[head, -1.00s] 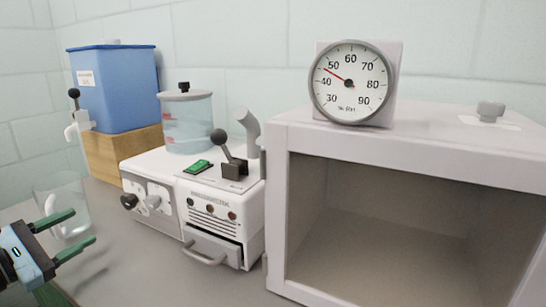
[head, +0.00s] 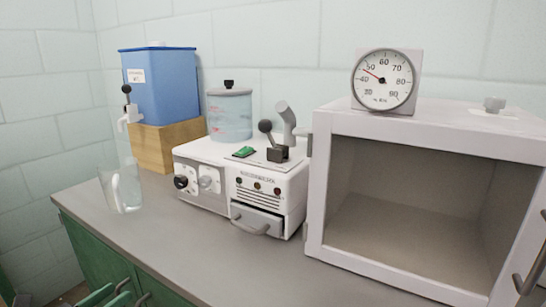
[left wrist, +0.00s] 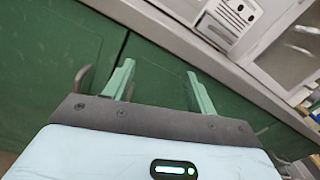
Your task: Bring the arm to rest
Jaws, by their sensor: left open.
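My left gripper (left wrist: 158,85) shows in the left wrist view with its two green fingers apart and nothing between them. It is in front of the green cabinet doors (left wrist: 60,50), below the counter edge. In the head view only the green finger tips of my left gripper (head: 108,297) show at the bottom left edge, low beside the cabinet front. My right gripper is not in view.
On the grey counter (head: 150,225) stand a clear pitcher (head: 122,190), a blue tank (head: 160,85) on a wooden block (head: 165,145), a white machine (head: 240,185) and an open white cabinet (head: 320,225) with a dial gauge (head: 384,80) on top. Cabinet handles stick out near my gripper.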

